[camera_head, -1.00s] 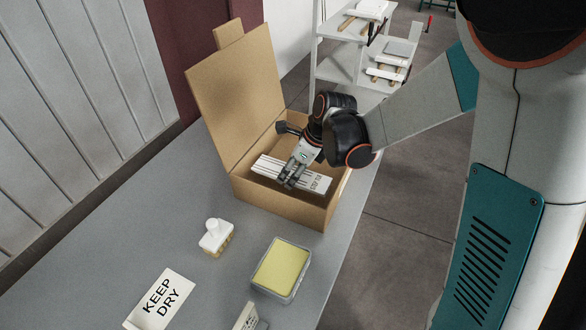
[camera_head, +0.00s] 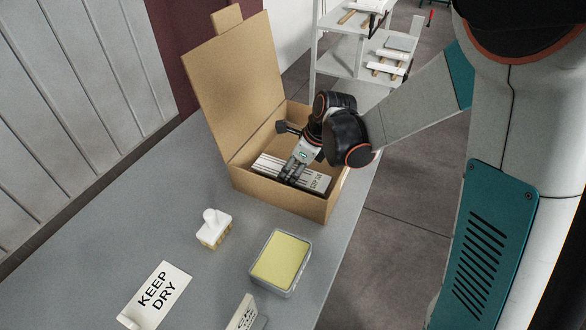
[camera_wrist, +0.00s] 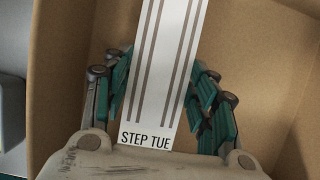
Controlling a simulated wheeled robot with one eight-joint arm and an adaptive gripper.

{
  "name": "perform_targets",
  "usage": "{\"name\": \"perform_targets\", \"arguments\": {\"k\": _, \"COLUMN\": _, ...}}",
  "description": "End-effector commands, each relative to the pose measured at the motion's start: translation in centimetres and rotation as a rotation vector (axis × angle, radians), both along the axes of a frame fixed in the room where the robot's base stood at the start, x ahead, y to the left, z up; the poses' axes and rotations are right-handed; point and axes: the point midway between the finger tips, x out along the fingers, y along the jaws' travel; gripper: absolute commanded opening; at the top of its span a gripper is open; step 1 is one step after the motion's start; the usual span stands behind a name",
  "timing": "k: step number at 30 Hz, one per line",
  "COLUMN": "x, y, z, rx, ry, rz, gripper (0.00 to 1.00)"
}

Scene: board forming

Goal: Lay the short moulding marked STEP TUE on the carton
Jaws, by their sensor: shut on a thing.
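The short white moulding with brown stripes, marked STEP TUE (camera_head: 315,182), lies lengthwise between the jaws of my gripper (camera_head: 292,172). The wrist view shows the moulding (camera_wrist: 165,50) up close, with the teal-padded fingers of my gripper (camera_wrist: 163,92) shut on its two sides and the lettering near the palm. The moulding is inside the open cardboard carton (camera_head: 280,198), below its rim. The front wall hides its lower edge in the head view. I cannot tell whether it touches the carton's floor.
The carton's lid (camera_head: 236,90) stands up at the back. In front are a white-handled brush (camera_head: 214,226), a tub with a yellow sponge (camera_head: 280,262) and a KEEP DRY sign (camera_head: 158,296). A white shelf unit (camera_head: 338,62) stands behind. The table's left part is clear.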

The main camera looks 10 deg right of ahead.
Motion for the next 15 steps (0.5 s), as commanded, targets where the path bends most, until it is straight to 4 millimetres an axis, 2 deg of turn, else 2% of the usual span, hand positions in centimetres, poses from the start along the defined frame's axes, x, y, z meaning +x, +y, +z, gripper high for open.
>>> {"name": "perform_targets", "arguments": {"k": 6, "x": 0.01, "y": 0.01, "z": -0.46, "rx": 0.000, "ry": 0.000, "rz": 0.000, "gripper": 0.15}}
{"name": "perform_targets", "arguments": {"k": 7, "x": 0.01, "y": 0.01, "z": -0.42, "rx": 0.000, "ry": 0.000, "rz": 0.000, "gripper": 0.57}}
{"name": "perform_targets", "arguments": {"k": 9, "x": 0.01, "y": 0.01, "z": -0.37, "rx": 0.000, "ry": 0.000, "rz": 0.000, "gripper": 0.73}}
{"name": "perform_targets", "arguments": {"k": 10, "x": 0.01, "y": 0.01, "z": -0.37, "rx": 0.000, "ry": 0.000, "rz": 0.000, "gripper": 0.76}}
{"name": "perform_targets", "arguments": {"k": 15, "x": 0.00, "y": 0.01, "z": -0.38, "rx": 0.000, "ry": 0.000, "rz": 0.000, "gripper": 0.76}}
